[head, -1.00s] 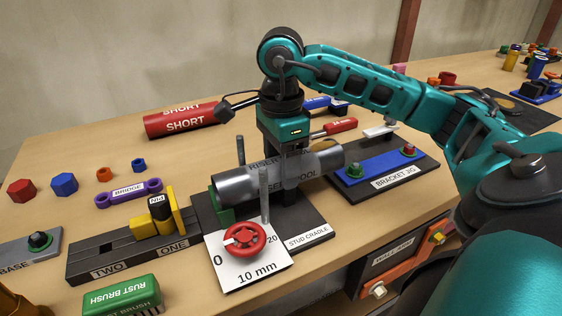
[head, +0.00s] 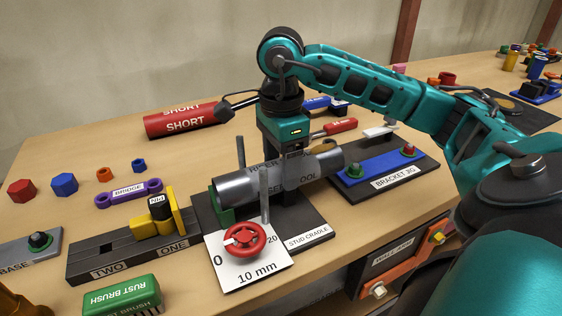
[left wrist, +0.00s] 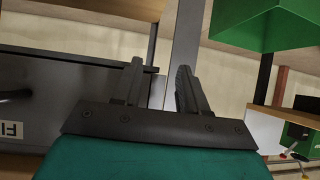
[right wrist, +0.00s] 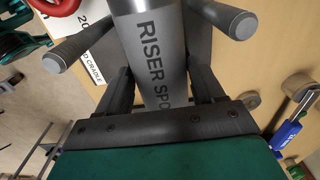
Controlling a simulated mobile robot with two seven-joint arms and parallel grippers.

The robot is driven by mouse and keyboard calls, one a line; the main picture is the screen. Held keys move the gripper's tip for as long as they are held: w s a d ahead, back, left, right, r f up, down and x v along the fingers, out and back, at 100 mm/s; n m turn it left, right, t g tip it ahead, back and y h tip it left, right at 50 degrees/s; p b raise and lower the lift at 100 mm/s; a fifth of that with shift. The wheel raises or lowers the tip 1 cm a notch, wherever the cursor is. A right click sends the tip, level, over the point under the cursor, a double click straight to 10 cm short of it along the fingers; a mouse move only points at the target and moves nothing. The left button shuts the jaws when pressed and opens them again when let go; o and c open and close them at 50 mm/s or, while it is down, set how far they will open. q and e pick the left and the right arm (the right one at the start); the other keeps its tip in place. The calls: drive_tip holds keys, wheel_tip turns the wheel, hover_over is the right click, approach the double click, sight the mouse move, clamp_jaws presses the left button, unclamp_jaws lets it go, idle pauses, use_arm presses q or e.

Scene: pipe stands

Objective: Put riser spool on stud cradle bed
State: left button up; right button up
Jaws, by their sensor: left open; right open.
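The riser spool (head: 240,187) is a grey metal cylinder with dark lettering. It lies sideways across the black stud cradle (head: 318,218), between the upright grey studs (head: 264,190). Its contact with the bed is hidden underneath. My right gripper (head: 290,180) points down over the spool's middle, with its jaws open on either side of it. In the right wrist view the spool (right wrist: 155,45) runs between the open fingers (right wrist: 160,80), and stud ends show on both sides. My left gripper (left wrist: 160,68) is open and empty, seen only in the left wrist view.
A white 10 mm card with a red dial (head: 245,240) stands at the cradle's front left. The bracket jig (head: 385,175) is close on the right. A black block with a yellow piece (head: 180,222) is on the left. A red SHORT cylinder (head: 185,120) lies behind.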

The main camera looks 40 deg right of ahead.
drive_tip(key=o, duration=0.5)
drive_tip(key=shift+f, duration=0.1)
drive_tip(key=shift+o, duration=0.2)
drive_tip(key=shift+r, duration=3.85)
